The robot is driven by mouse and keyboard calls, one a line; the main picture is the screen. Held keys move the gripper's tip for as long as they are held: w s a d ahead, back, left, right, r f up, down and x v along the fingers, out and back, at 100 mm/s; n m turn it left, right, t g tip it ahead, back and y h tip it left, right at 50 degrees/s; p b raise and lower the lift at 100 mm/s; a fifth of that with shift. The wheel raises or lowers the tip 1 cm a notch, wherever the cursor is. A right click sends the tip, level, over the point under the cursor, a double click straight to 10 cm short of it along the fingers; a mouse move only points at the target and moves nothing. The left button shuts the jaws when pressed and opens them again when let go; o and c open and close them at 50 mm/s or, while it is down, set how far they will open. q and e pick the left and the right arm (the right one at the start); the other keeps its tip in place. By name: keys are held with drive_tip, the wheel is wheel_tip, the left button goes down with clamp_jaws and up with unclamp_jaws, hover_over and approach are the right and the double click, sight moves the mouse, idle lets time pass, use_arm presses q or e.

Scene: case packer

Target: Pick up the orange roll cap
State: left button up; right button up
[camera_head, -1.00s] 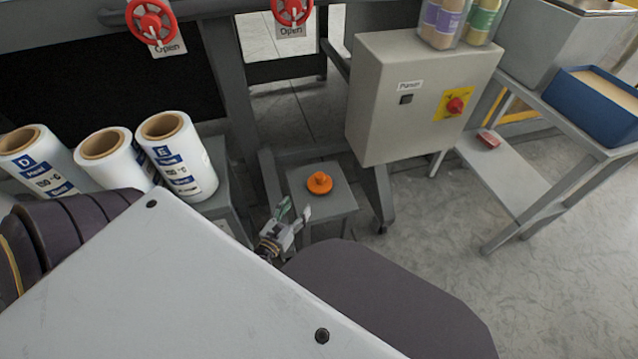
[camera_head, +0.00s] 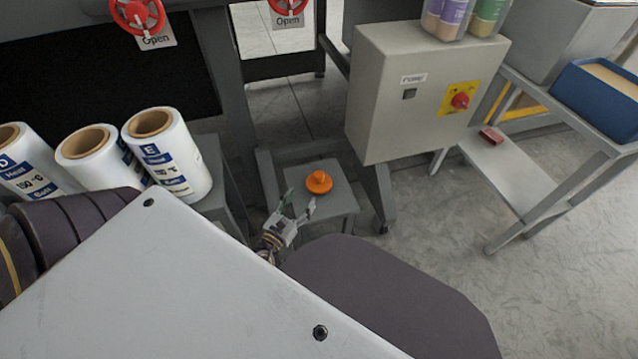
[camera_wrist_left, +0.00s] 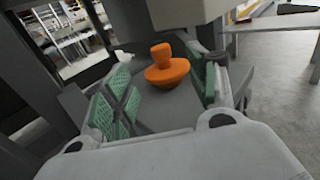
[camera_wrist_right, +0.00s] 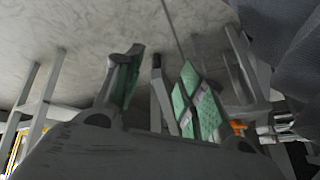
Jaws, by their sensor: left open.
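The orange roll cap (camera_head: 319,182) is a round disc with a knob on top. It sits upright on a small grey stool (camera_head: 338,200) beside the grey machine frame. In the left wrist view the cap (camera_wrist_left: 168,72) shows between and beyond the green-padded fingers. My left gripper (camera_head: 298,204) is open and empty, at the near left edge of the stool, apart from the cap. In the left wrist view the left gripper (camera_wrist_left: 165,95) has its fingers spread wide. My right gripper (camera_wrist_right: 155,85) shows only in its own wrist view, with fingers apart and nothing between them.
Several white film rolls (camera_head: 168,155) stand at the left. A grey control box (camera_head: 425,95) with a red knob overhangs right of the stool. A side table (camera_head: 515,170) with a blue tray (camera_head: 598,100) is at the right. Open floor (camera_head: 420,225) lies between.

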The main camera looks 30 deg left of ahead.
sight(316, 178)
use_arm(q)
drive_tip(key=w, duration=0.2)
drive_tip(key=w+b, duration=0.1)
drive_tip(key=w, duration=0.1)
drive_tip(key=shift+w+a, duration=0.2)
drive_tip(key=shift+w, duration=0.1)
drive_tip(key=shift+w+a, duration=0.1)
drive_tip(key=shift+w, duration=1.35)
use_arm(e)
drive_tip(key=f, duration=0.2)
drive_tip(key=shift+w+a+f+t+y, duration=0.1)
drive_tip(key=shift+a+f+t+y, duration=0.2)
drive_tip(key=shift+f, duration=0.1)
